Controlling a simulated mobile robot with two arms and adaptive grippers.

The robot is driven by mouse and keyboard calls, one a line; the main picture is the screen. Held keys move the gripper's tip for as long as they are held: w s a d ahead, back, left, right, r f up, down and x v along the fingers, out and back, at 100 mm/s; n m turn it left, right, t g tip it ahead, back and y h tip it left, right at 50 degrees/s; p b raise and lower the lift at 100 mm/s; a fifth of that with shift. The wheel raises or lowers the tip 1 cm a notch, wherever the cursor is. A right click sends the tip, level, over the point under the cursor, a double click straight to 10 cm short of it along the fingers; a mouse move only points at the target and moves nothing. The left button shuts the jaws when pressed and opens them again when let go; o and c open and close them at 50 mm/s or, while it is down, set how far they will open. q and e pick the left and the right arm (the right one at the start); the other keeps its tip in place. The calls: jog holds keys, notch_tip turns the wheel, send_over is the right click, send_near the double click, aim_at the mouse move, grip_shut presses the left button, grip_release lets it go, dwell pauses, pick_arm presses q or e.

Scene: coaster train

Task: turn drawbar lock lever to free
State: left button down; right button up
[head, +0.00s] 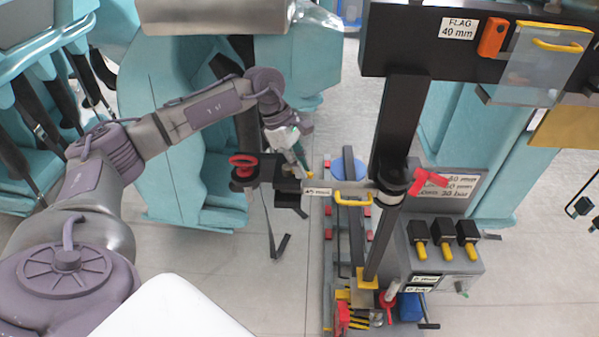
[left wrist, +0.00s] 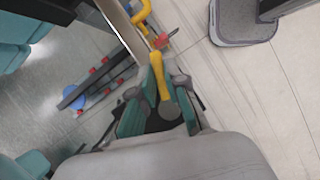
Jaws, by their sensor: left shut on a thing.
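My left gripper (head: 302,158) is above the left part of the coupling fixture in the head view. In the left wrist view its two teal-padded fingers (left wrist: 160,102) are closed around a yellow lever (left wrist: 157,68), which I take to be the drawbar lock lever. The lever runs up between the fingers, with its rounded end near the palm. In the head view only a small yellow bit of the lever (head: 309,176) shows below the fingertips. The rest is hidden by the gripper. My right gripper is in neither view.
A grey plate labelled 45 mm (head: 318,192) lies just below my left gripper. A yellow handle (head: 352,201) is to its right, and a red handwheel (head: 243,161) to its left. A black post (head: 398,130) rises farther right. Teal coaster seats (head: 175,130) stand behind my arm.

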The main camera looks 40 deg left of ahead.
aim_at(289, 167)
pick_arm(q)
jog(key=c, duration=1.2)
grip_release()
jog(key=v, duration=0.7)
jog(key=shift+a+r, duration=0.15)
jog(key=shift+r, duration=0.15)
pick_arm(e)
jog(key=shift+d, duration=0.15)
